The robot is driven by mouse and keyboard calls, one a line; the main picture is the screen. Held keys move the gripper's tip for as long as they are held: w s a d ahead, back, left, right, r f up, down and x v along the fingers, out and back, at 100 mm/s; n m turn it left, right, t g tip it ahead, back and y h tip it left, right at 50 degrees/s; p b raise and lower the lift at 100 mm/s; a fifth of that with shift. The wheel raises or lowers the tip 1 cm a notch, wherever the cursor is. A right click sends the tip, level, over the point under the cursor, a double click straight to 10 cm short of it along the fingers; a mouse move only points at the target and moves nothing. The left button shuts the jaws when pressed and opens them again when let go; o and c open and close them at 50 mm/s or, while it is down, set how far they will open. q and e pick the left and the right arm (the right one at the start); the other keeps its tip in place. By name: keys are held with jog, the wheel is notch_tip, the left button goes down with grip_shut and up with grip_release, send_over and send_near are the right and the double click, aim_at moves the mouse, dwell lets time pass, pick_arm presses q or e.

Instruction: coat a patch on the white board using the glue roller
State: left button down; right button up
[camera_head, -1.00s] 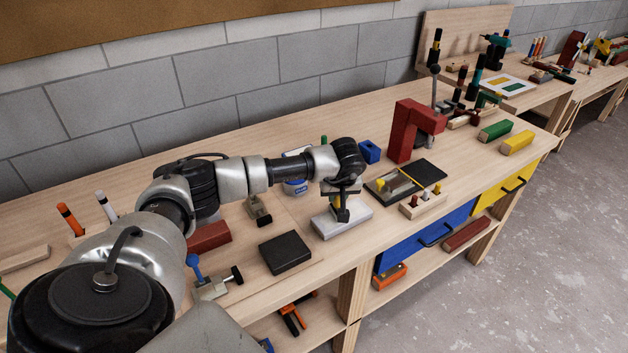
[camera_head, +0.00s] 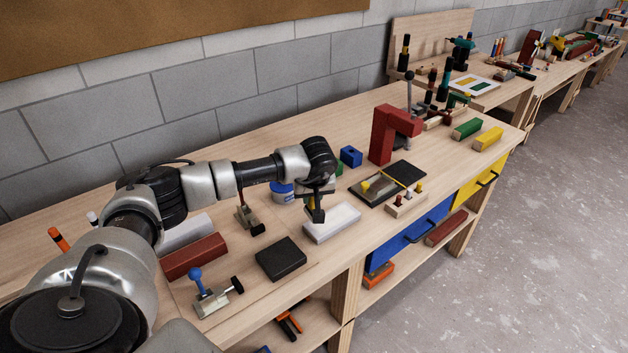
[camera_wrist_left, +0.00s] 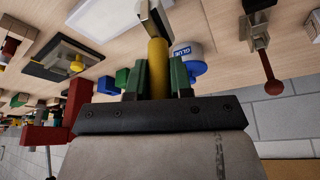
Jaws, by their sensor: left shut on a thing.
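The white board (camera_head: 340,228) lies flat on the bench; it also shows at the top of the left wrist view (camera_wrist_left: 88,18). My left gripper (camera_head: 318,190) is over the board's left end, its fingers (camera_wrist_left: 155,82) shut on the yellow handle of the glue roller (camera_wrist_left: 158,62). The dark roller head (camera_head: 318,215) points down at the left end of the board; I cannot tell whether it touches. No glue patch can be made out on the visible board top. The glue tub (camera_head: 282,193) stands behind and left of the board, partly hidden by my arm. My right gripper is out of view.
A black block (camera_head: 281,259) lies left of the board, with a blue-knobbed clamp (camera_head: 212,295) and a red bar (camera_head: 195,258) beyond. To the right are a dark plate (camera_head: 371,190), a wooden peg holder (camera_head: 406,204) and a red stand (camera_head: 382,135). The bench's front edge is close.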

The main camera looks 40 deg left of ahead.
pick_arm(q)
notch_tip(320, 180, up, 3)
jog(key=shift+s+a+f+p, duration=0.1)
jog(key=shift+s+p, duration=0.05)
jog(key=shift+p, duration=0.55)
jog(key=shift+r, duration=0.55)
